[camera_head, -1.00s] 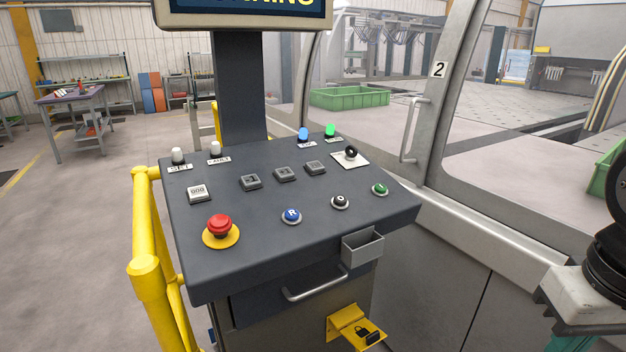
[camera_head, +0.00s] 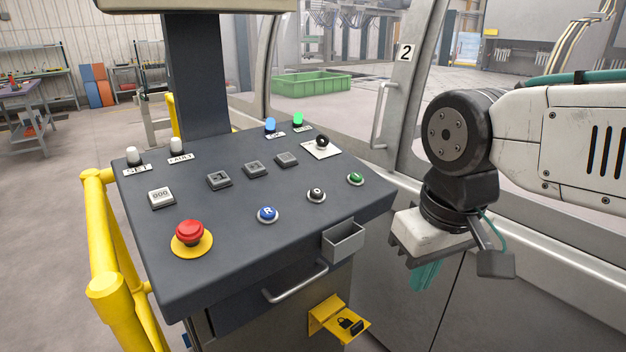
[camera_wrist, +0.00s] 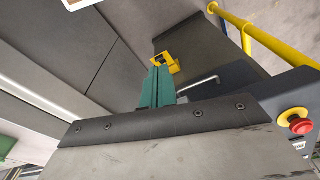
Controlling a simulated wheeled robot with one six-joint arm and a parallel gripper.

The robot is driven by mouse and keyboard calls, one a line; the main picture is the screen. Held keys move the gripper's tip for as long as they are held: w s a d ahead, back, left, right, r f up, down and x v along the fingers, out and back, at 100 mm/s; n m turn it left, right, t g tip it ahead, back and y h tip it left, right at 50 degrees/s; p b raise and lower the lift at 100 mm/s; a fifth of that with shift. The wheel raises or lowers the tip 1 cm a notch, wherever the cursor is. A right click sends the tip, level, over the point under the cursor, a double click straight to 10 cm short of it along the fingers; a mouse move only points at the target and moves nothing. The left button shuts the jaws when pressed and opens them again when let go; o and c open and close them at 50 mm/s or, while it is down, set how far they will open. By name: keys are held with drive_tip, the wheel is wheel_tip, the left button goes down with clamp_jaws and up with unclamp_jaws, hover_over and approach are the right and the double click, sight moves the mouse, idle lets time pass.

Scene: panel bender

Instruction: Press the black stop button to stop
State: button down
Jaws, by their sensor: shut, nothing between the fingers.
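The black stop button (camera_head: 316,194) sits in a metal ring on the sloped grey control panel (camera_head: 225,265), between a blue button marked R (camera_head: 267,214) and a green button (camera_head: 355,179). My gripper (camera_head: 426,277) hangs to the right of the panel, off its right edge and apart from the buttons. Its teal fingers are shut and empty, and they also show in the wrist view (camera_wrist: 158,86). The black button cannot be made out in the wrist view.
A red emergency stop (camera_head: 189,232) stands up at the panel's front left. A black selector knob (camera_head: 322,141) is behind the buttons. A small grey box (camera_head: 343,240) and a handle (camera_head: 296,283) stick out in front. A yellow rail (camera_head: 105,285) stands at left.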

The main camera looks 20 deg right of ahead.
drive_tip(key=w+r+n, duration=0.1)
drive_tip(key=w+r, duration=0.6)
drive_tip(key=w, duration=0.4)
wheel_tip(320, 180, up, 6)
drive_tip(key=n+t, duration=0.1)
drive_tip(key=n, duration=0.2)
hover_over(318, 191)
drive_tip(key=s+d, duration=0.1)
drive_tip(key=s, duration=0.3)
drive_tip(key=shift+w+r+y, duration=0.2)
drive_tip(key=shift+y, duration=0.2)
drive_tip(key=x, duration=1.4)
